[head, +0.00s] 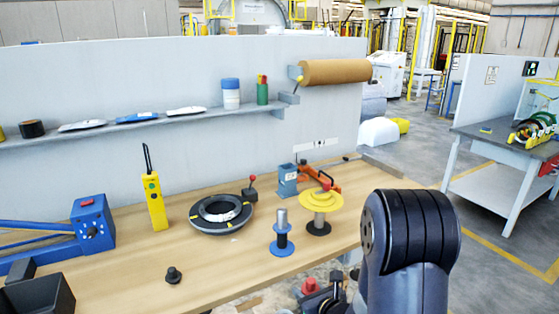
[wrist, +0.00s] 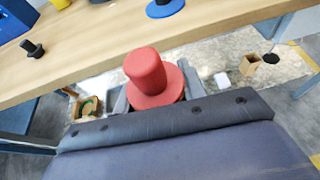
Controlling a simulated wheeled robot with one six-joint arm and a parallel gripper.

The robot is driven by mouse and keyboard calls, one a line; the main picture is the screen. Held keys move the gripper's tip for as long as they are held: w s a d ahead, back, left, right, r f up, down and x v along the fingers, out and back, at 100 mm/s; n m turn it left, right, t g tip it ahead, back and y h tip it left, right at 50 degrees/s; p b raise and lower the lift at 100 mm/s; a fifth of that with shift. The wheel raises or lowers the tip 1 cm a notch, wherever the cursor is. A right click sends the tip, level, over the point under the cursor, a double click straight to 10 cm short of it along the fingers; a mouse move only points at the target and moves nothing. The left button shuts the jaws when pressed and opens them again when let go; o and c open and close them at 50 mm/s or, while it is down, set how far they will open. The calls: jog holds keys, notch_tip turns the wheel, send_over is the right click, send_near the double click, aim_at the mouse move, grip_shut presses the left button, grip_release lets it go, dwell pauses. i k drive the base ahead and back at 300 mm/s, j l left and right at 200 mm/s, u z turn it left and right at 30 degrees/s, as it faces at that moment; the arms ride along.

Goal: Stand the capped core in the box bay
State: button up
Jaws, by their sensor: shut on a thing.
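My gripper (wrist: 156,97) is shut on a red flanged plug (wrist: 147,72), a round stub on a wider disc, in front of the bench's front edge. The red plug shows at the bottom of the head view (head: 310,286), beside my dark gripper parts. On the bench stands a spool with a yellow top disc (head: 320,197) and a black base. Left of it stands a grey and black post on a blue disc (head: 282,249). I cannot tell which of these is the capped core. No box bay can be made out for sure.
The wooden bench (head: 220,262) holds a black ring (head: 221,213), a yellow remote (head: 154,201), a black knob (head: 173,275), a blue device (head: 93,222) and a black bin (head: 40,292). A small cardboard box (wrist: 249,64) shows below the bench edge.

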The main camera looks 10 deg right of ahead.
aim_at(363, 176)
jog(key=i+l, duration=0.1)
jog(key=l, duration=0.45)
jog(key=i+l, duration=0.1)
jog(key=l, duration=1.05)
jog(key=i+z, duration=0.05)
